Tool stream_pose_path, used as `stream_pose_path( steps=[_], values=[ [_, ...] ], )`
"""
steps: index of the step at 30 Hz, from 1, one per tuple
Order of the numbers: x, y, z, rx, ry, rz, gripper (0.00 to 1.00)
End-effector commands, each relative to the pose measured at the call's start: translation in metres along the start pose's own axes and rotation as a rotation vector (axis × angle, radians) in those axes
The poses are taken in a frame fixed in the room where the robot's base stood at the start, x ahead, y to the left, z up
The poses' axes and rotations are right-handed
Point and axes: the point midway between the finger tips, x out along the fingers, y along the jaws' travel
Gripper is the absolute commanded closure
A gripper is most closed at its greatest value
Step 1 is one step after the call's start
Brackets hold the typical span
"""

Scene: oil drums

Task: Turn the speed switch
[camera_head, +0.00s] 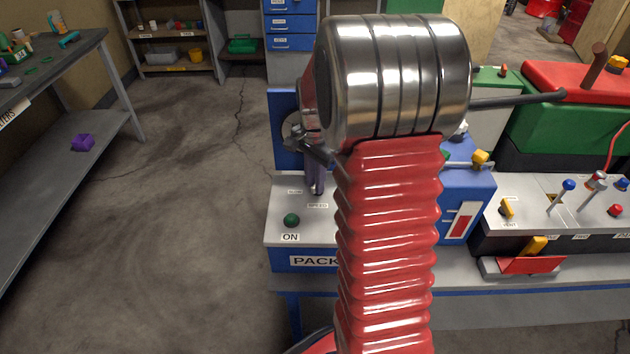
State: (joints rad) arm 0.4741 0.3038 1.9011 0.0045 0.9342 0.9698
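The speed switch itself does not show clearly. Its SPEED label (317,205) and a smaller label, probably SLOW (295,191), are on the light grey top of the blue packing machine (285,258). My gripper (316,184) points down over the panel just behind the SPEED label, at the left of my silver wrist. Only a narrow dark grey part of it shows. My red arm and wrist hide its right side and the panel there. I cannot tell whether it touches the switch, or whether it is open or shut.
A green ON button (291,220) sits in front of the labels. To the right are a blue box (467,200) with a red gauge, a lever panel (540,212) and a green and red machine (570,120). A grey shelf table (60,160) stands left. The floor between is clear.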

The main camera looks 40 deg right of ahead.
Motion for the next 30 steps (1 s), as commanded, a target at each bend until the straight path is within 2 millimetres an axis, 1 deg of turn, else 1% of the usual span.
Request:
stream_pose_path(
  steps=[1,3,4,11,16,20,30],
  values=[
    [0.000,0.001,-0.001,0.000,0.000,0.001,0.77],
    [0.000,0.001,-0.001,0.000,0.001,0.001,0.72],
    [0.000,0.001,-0.001,0.000,0.001,0.002,0.72],
    [0.000,0.002,-0.002,0.000,0.001,0.003,0.72],
    [-0.009,0.002,-0.002,0.000,0.002,0.002,0.72],
    [-0.024,0.001,-0.002,0.000,0.003,0.002,0.72],
    [-0.082,0.000,-0.002,0.000,0.003,0.000,0.72]
  ],
)
